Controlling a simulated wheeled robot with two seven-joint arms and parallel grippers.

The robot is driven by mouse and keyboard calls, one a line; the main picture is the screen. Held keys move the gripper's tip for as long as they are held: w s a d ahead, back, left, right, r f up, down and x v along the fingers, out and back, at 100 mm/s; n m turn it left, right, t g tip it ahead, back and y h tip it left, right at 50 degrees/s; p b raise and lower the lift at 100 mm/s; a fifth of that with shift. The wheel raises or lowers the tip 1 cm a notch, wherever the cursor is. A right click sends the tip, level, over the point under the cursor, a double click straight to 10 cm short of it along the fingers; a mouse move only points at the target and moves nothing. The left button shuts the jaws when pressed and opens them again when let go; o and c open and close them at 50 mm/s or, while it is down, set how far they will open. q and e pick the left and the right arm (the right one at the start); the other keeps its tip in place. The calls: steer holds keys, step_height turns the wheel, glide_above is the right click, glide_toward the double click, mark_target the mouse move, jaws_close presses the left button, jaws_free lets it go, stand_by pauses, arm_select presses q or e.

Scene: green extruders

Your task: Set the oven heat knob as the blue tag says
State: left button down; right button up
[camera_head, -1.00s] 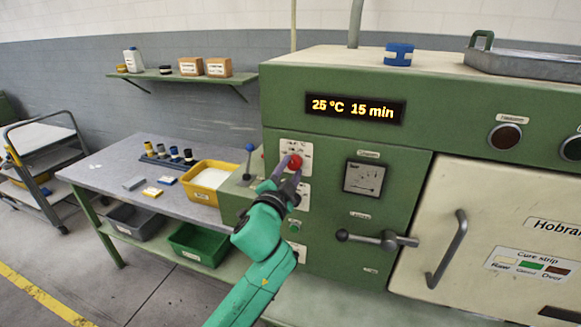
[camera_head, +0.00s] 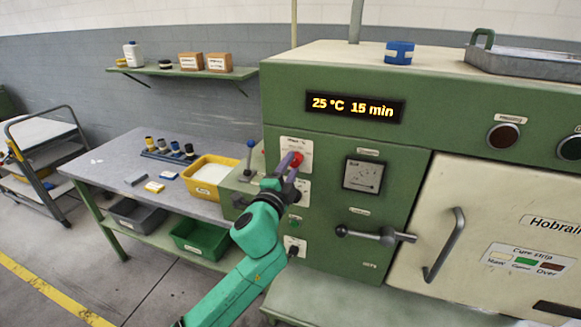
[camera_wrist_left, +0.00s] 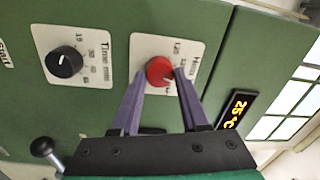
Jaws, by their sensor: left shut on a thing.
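The red heat knob (camera_head: 297,158) sits on a white dial plate on the green oven front. It also shows in the left wrist view (camera_wrist_left: 160,70), with numbers around it too blurred to read surely. My left gripper (camera_head: 293,164) is shut on the red knob, its two purple fingers (camera_wrist_left: 160,77) on either side of it. The oven display (camera_head: 354,107) reads 25 °C 15 min. A small blue tag (camera_head: 168,174) lies on the grey table; its writing is too small to read. My right gripper is not in view.
A black time knob (camera_wrist_left: 64,62) is beside the red one. A lever handle (camera_head: 375,234) and the oven door handle (camera_head: 445,246) stick out to the right. A yellow bin (camera_head: 210,173) and a yellow tag (camera_head: 154,187) are on the table.

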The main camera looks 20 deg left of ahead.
arm_select(q)
steer(key=shift+c, duration=2.1)
jaws_free()
steer(key=s+b, duration=0.4)
steer(key=s, duration=1)
steer(key=shift+s+a+f, duration=0.25)
steer(key=shift+a+f, duration=0.15)
